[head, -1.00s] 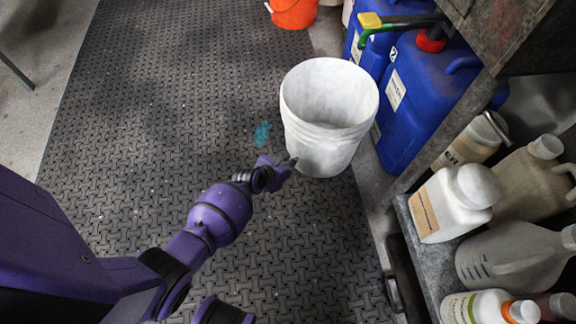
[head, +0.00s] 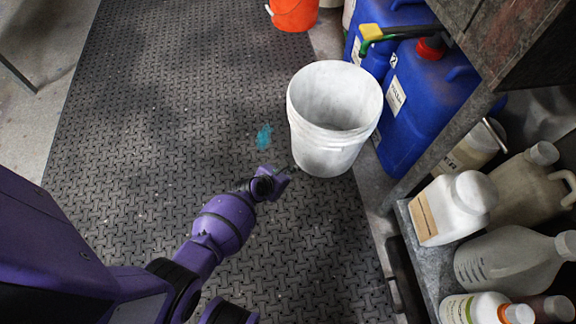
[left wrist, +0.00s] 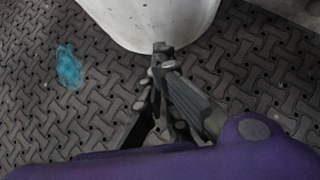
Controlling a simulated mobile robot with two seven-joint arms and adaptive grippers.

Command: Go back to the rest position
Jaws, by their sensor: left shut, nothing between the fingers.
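My left gripper (head: 284,173) is shut and empty in the head view, just left of the white bucket (head: 330,150). In the left wrist view the shut fingers (left wrist: 164,60) point at the base of the white bucket (left wrist: 155,18); whether they touch it I cannot tell. The bucket stands upright on the black patterned mat (head: 150,120) and looks empty. My right gripper is not in view.
A blue-green stain (head: 264,136) lies on the mat left of the bucket. Blue jerrycans (head: 425,105) stand behind and right of it. A low shelf with white bottles (head: 452,208) is at the right. An orange bucket (head: 294,14) is at the back. The mat to the left is clear.

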